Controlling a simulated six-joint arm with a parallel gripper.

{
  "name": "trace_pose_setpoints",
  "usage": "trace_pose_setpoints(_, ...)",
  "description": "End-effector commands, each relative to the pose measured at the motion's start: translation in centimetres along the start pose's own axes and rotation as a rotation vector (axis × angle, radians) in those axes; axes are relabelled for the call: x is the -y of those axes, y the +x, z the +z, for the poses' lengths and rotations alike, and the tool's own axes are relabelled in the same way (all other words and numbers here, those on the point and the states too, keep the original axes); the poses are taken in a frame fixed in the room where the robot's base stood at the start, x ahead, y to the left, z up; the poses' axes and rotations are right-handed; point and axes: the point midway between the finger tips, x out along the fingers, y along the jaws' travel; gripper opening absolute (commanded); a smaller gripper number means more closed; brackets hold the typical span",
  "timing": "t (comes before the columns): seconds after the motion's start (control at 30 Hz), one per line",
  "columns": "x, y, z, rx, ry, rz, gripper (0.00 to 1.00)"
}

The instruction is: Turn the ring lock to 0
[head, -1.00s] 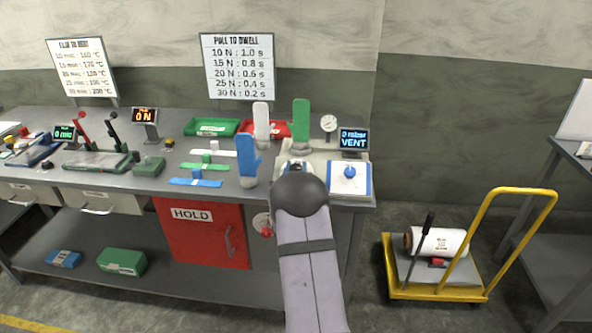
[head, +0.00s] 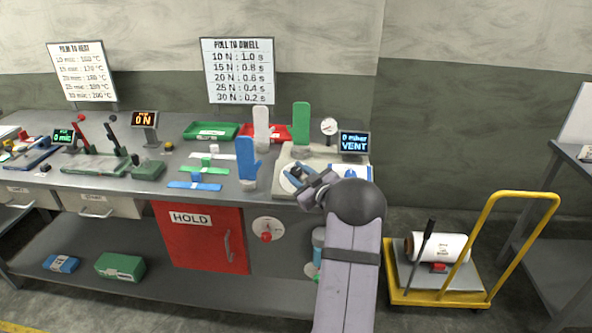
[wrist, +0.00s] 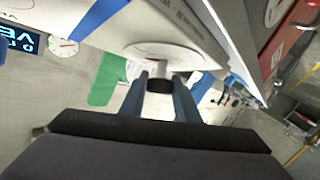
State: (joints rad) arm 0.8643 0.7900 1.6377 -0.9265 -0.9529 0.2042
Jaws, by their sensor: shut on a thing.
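The ring lock (head: 285,184) appears to be the round white disc on the beige station at the bench's right end, partly hidden by my gripper. In the wrist view the white disc (wrist: 137,51) lies just past the fingertips, with a small dark grip piece (wrist: 159,85) in front of it. My gripper (head: 297,174) reaches the disc from the right in the head view. In the wrist view its blue-grey fingers (wrist: 160,88) are shut on the dark piece. Marks on the disc are too small to read.
A display (head: 354,142) reading "0 mbar VENT" and a round gauge (head: 329,126) stand behind. A blue glove form (head: 247,160) stands close left, a green one (head: 301,122) behind. The blue-edged panel (head: 362,171) is partly covered by my arm. A yellow cart (head: 440,297) stands right.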

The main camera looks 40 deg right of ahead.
Motion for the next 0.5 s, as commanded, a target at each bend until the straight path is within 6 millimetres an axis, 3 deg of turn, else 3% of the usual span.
trace_pose_setpoints(0.5,-0.29,0.00,-0.31,0.000,-0.211,-0.364,0.07)
